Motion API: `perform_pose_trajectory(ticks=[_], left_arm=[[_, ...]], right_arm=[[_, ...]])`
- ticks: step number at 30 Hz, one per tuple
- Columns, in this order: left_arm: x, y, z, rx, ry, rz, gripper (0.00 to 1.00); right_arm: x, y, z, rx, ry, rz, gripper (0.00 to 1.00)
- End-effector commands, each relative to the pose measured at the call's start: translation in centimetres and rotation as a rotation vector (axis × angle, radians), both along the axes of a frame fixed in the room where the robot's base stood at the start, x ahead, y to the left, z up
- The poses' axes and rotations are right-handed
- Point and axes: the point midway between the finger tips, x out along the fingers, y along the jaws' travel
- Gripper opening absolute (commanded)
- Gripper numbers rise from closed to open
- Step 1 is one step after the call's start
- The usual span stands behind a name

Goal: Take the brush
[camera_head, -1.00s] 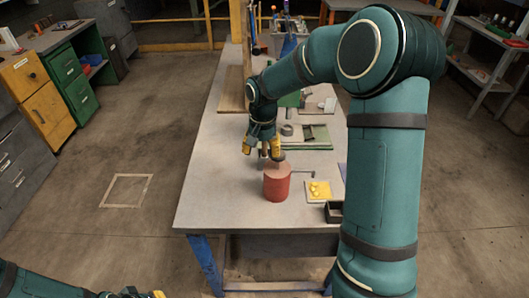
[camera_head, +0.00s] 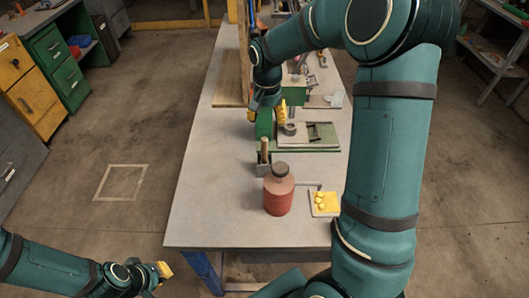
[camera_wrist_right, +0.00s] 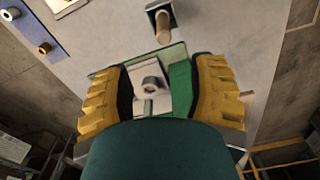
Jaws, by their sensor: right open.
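A wooden handle (camera_head: 264,150), apparently the brush, stands upright out of a small grey hollow brick (camera_head: 263,168) on the table. Its lower end is hidden inside the brick. In the right wrist view the handle (camera_wrist_right: 163,28) and the brick (camera_wrist_right: 157,8) are at the top centre, beyond the fingertips. My right gripper (camera_head: 267,114) is open and empty, farther back on the table than the handle and apart from it. In the right wrist view my right gripper (camera_wrist_right: 160,85) has its yellow fingers spread wide. My left gripper (camera_head: 161,274) is low at the left, clear of the table; its jaw gap is unclear.
A red bottle with a dark cap (camera_head: 279,194) stands in front of the brick. A yellow-topped plate with yellow pieces (camera_head: 325,204) lies to its right. A green mat with a pale plate and grey ring (camera_head: 310,140) lies behind. The table's left strip (camera_head: 210,180) is clear.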

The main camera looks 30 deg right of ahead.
Motion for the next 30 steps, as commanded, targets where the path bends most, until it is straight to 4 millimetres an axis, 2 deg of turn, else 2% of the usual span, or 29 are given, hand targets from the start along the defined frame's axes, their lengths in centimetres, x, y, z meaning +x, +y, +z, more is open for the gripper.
perform_pose_trajectory(ticks=[9, 19, 27, 30], left_arm=[[0.0, 0.0, -0.5, 0.001, 0.0, 0.0, 0.0], [0.0, 0.0, -0.6, 0.001, 0.0, 0.0, 0.0], [0.0, 0.0, -0.7, 0.001, 0.0, 0.0, 0.0], [0.0, 0.0, -0.7, 0.001, 0.0, 0.0, 0.0]], right_arm=[[-0.1, 0.1, -6.0, 0.001, 0.006, 0.0, 0.57], [0.0, 0.2, -8.6, 0.001, 0.004, 0.0, 0.57], [0.1, 0.6, -12.3, 0.001, 0.005, -0.001, 0.57], [0.1, 0.6, -13.0, 0.001, 0.004, -0.001, 0.57]])
